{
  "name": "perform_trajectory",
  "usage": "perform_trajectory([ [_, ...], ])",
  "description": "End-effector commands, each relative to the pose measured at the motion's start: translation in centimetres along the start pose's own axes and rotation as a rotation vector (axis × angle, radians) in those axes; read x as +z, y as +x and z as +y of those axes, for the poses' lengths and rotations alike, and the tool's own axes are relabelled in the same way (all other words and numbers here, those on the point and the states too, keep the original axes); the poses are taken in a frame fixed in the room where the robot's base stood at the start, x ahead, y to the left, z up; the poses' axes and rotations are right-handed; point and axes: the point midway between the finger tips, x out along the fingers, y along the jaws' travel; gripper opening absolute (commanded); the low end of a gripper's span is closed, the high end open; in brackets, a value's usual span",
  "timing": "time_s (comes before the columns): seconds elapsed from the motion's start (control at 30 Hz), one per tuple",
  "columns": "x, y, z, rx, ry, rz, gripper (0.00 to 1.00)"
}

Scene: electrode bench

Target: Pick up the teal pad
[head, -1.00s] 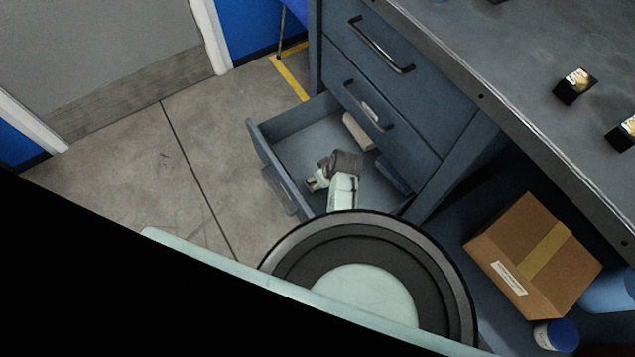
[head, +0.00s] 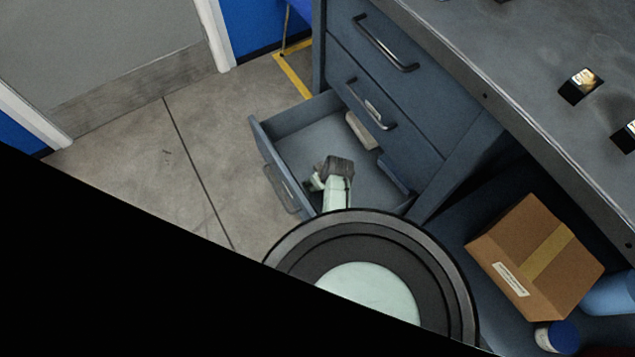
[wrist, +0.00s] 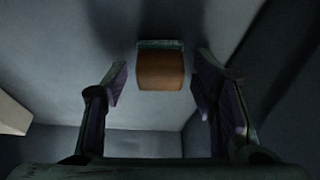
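In the wrist view, a small block with a thin teal layer along its top edge and an orange-brown body (wrist: 160,70) lies on the grey drawer floor; I take it to be the teal pad. My gripper (wrist: 160,82) is open, with one finger on each side of the block. The fingers look apart from it, and nothing is held. In the head view, my gripper (head: 316,183) is down inside the open drawer (head: 305,133). My arm hides the pad there.
A pale block (head: 361,130) lies by the drawer's back side; a pale block also shows at the wrist view's left (wrist: 12,115). A dark blue item (head: 396,179) lies at the drawer's right. Drawer walls surround the gripper. A cardboard box (head: 535,258) stands right.

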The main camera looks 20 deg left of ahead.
Motion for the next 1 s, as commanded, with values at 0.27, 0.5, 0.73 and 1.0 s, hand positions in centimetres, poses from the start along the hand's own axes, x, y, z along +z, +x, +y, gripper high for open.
perform_trajectory([
  [0.27, 0.0, 0.0, 0.0, 0.0, 0.0, 0.0, 0.32],
  [0.5, 0.0, 0.0, 0.0, 0.0, 0.0, 0.0, 0.16],
  [0.73, 0.0, 0.0, 0.0, 0.0, 0.0, 0.0, 0.1],
  [1.0, -0.9, -2.2, 0.1, 0.002, 0.0, 0.003, 0.1],
])
